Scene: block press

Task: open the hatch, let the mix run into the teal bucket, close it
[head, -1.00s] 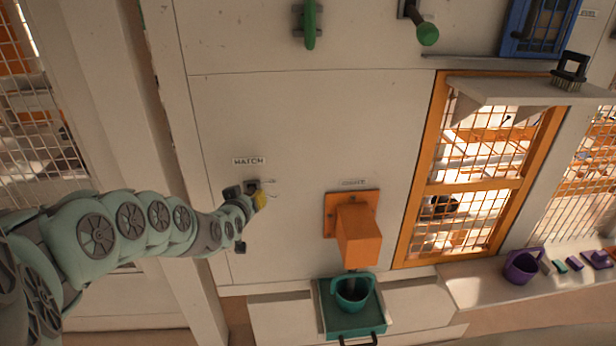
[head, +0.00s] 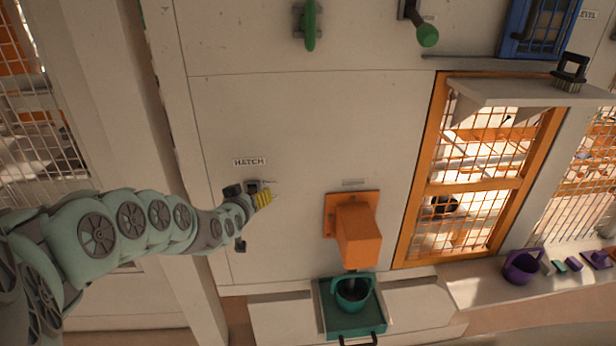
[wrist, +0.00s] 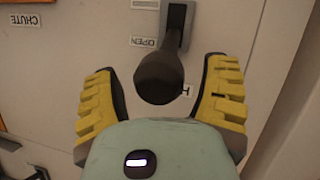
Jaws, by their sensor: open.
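The hatch lever is a dark handle with a round black knob (wrist: 158,78), below the HATCH label (head: 249,161). In the wrist view my gripper (wrist: 162,90) is open, with a yellow-padded finger on each side of the knob and gaps showing. In the head view my gripper (head: 264,198) is at the wall beside the lever, and the lever is mostly hidden there. The teal bucket (head: 345,303) stands below the orange chute (head: 358,235), on a teal tray (head: 340,326). Its inside is too dark to tell what it holds.
A green-handled lever (head: 427,36) and a green handle (head: 310,25) are higher on the wall. A shelf (head: 520,92) with a brush stands out at the right. A purple bucket (head: 520,268) and small blocks sit on the ledge. The wall between lever and chute is clear.

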